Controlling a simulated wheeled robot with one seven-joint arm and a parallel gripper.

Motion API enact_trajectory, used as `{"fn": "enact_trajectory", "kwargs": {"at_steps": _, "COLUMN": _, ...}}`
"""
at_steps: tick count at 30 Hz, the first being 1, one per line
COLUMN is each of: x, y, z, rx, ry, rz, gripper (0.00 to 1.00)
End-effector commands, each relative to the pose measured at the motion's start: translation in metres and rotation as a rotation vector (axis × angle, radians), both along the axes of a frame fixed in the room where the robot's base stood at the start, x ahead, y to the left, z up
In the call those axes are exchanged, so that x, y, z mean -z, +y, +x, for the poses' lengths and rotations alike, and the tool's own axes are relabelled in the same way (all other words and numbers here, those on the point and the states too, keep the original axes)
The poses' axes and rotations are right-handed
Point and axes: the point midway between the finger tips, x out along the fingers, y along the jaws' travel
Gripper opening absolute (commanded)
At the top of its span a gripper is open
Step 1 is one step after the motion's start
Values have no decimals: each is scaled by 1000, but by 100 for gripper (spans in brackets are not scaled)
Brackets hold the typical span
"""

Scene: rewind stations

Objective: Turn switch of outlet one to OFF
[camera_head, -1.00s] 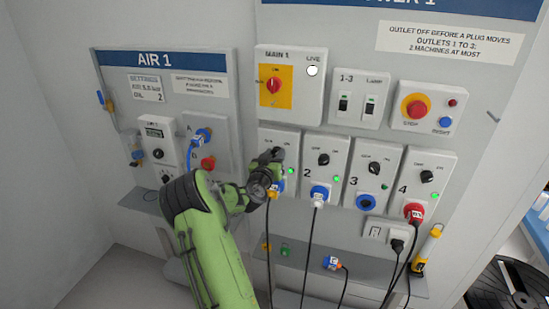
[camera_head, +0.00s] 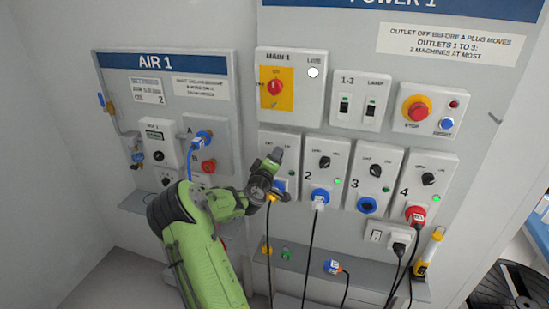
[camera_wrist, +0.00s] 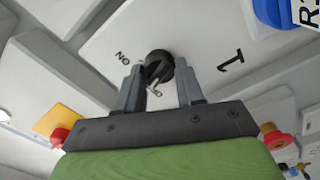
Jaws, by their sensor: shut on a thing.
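The outlet one panel (camera_head: 278,143) is at the left of the outlet row; its switch is hidden behind my gripper in the head view. In the wrist view the switch (camera_wrist: 159,66) is a round black knob on a pale panel marked 1. My gripper (camera_wrist: 159,84) has one finger on each side of this knob and is shut on it. The ON mark (camera_wrist: 123,57) is left of the knob; the OFF mark is mostly hidden and the pointer direction is unclear. In the head view my gripper (camera_head: 272,160) covers the panel's middle. Outlet one's small green lamp (camera_head: 292,173) shows right of it.
Outlet two (camera_head: 323,158), outlet three (camera_head: 375,170) and outlet four (camera_head: 427,183) stand close on the right. The main switch (camera_head: 275,88) is above. A blue socket with a plug (camera_wrist: 275,12) lies near the knob. Cables hang below, past a grey shelf (camera_head: 390,283).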

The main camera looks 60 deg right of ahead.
Motion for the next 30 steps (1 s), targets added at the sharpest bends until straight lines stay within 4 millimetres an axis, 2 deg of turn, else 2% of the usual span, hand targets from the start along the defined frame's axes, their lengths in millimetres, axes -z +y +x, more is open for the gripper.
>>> {"fn": "enact_trajectory", "kwargs": {"at_steps": 6, "x": 0, "y": 0, "z": 1, "rx": -1, "ry": 186, "rz": -27, "gripper": 7}}
{"fn": "enact_trajectory", "kwargs": {"at_steps": 15, "x": 1, "y": 1, "z": 1, "rx": -1, "ry": 374, "rz": -56, "gripper": 7}}
{"fn": "enact_trajectory", "kwargs": {"at_steps": 30, "x": 3, "y": 0, "z": 1, "rx": -1, "ry": 469, "rz": -71, "gripper": 7}}
